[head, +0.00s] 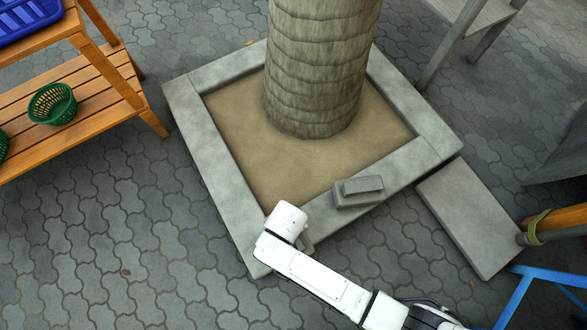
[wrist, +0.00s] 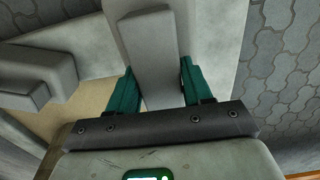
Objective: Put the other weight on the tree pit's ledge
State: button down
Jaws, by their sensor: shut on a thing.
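The tree pit's ledge (head: 215,160) is a square pale concrete frame around sand and a thick trunk. One grey weight (head: 358,192), a block with a raised bar on top, sits on its front-right side; it also shows at the left of the wrist view (wrist: 38,75). In the wrist view my gripper (wrist: 157,70) has its teal fingers shut on both sides of another grey weight (wrist: 148,45). The ledge (wrist: 215,25) lies under this held weight; I cannot tell whether they touch. In the head view my wrist is over the ledge's front corner and largely hides the held weight.
A grey slab (head: 468,215) lies on the paving right of the pit. A wooden shelf (head: 75,90) with a green basket (head: 52,104) and a blue crate (head: 25,18) stands at the left. A blue metal frame (head: 520,290) is at the lower right. Paving at the lower left is clear.

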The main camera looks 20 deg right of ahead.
jog(key=shift+w+a+f+b, duration=0.25)
jog(key=shift+w+f+b, duration=0.05)
jog(key=shift+w, duration=0.15)
jog(key=shift+w+f+b, duration=0.15)
jog(key=shift+f+b, duration=0.65)
jog(key=shift+f, duration=0.8)
jog(key=shift+f, duration=0.15)
jog(key=shift+c, duration=2.4)
grip_release()
jog(key=shift+f, duration=0.1)
notch_tip(320, 180, up, 12)
jog(key=p, duration=0.5)
jog(key=shift+p, duration=0.35)
jog(key=shift+d, duration=0.15)
